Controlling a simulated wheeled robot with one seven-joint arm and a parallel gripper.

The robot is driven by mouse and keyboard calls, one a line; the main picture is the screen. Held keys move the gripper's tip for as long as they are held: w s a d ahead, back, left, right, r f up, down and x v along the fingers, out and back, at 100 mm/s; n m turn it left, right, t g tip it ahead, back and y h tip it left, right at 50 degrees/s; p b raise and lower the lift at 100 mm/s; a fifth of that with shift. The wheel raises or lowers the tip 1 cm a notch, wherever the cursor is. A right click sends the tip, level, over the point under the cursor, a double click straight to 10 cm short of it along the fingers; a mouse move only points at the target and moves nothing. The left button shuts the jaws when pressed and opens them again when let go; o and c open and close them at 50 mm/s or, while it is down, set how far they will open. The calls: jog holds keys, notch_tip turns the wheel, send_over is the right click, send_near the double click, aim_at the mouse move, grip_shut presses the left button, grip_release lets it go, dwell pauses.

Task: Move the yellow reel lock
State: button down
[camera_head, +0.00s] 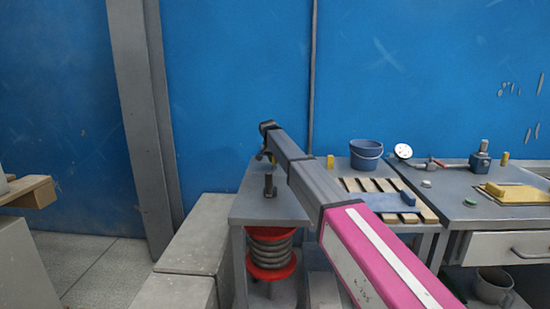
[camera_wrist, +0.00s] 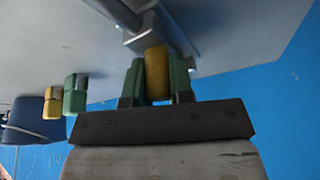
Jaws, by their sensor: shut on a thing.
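My gripper (camera_wrist: 157,85) has green-faced fingers shut on the yellow reel lock (camera_wrist: 157,70) in the wrist view. The lock's far end meets a grey metal fitting with a rod (camera_wrist: 150,28); I cannot tell how they join. In the head view my gripper (camera_head: 268,157) is at the far end of the grey bench, mostly hidden by my arm. A bit of yellow (camera_head: 274,159) shows there. A reel with red flanges and a grey coil (camera_head: 271,249) hangs or stands below the bench top.
A dark upright post (camera_head: 269,184) stands on the bench near my arm. A yellow block (camera_head: 330,161), a blue bucket (camera_head: 366,154) and a slatted wooden rack (camera_head: 361,185) are to the right. The blue wall (camera_head: 235,90) is close behind.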

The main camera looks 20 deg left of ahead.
jog(key=shift+s+d, duration=0.1)
jog(key=shift+s, duration=0.3)
jog(key=c, duration=1)
grip_release()
jog(key=v, duration=1)
jog(key=shift+s+r, duration=0.2)
jog(key=shift+r, duration=0.15)
